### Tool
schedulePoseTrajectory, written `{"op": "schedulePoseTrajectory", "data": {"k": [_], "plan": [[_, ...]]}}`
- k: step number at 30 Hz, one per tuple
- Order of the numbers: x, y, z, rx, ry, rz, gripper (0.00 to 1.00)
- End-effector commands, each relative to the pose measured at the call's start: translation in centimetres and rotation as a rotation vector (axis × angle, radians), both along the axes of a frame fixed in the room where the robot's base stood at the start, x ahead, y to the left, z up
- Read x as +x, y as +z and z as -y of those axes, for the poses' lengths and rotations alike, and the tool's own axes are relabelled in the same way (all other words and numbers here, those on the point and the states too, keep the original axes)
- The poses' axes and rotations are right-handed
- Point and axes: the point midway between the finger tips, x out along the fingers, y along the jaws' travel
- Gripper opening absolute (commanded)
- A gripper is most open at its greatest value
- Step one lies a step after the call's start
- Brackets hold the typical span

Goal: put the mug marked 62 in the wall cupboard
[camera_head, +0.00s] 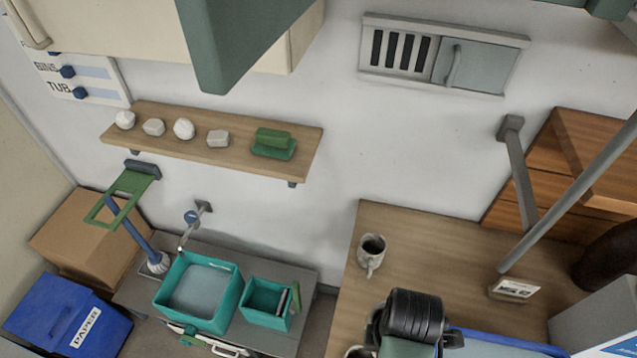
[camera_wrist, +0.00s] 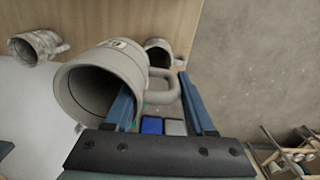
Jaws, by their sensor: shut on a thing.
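In the wrist view a grey mug (camera_wrist: 92,82) is held at my gripper (camera_wrist: 155,84), its handle between the two blue fingers. The mug is tilted with its open mouth toward the lower left. A round label on its side carries a mark that looks like 62, seen at an angle and not sure. In the head view my black wrist hides the fingers and the held mug. A cream cupboard (camera_head: 140,28) hangs on the wall at the top left, partly out of frame; its inside is not visible.
Other mugs stand on the wooden worktop (camera_head: 430,225): one speckled mug (camera_head: 371,252) and one partly hidden mug (camera_head: 357,352). A small sign (camera_head: 514,288) stands to the right. A shelf (camera_head: 230,165) with stones, a grey slatted wall unit (camera_head: 485,65) and a grey bar (camera_head: 570,190) are nearby.

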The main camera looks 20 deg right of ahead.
Motion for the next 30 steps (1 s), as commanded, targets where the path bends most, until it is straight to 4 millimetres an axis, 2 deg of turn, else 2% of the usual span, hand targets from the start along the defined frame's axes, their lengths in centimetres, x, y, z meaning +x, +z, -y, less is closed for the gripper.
{"op": "schedulePoseTrajectory", "data": {"k": [8,18,29,30], "plan": [[3.7,0.5,-3.8,0.006,-0.274,0.005,0.0],[7.6,1.3,-10.2,0.008,-0.698,0.002,0.0],[9.8,2.0,-16.2,0.002,-1.071,0.004,0.0],[9.8,0.7,-16.2,0.001,-1.086,0.002,0.0]]}}
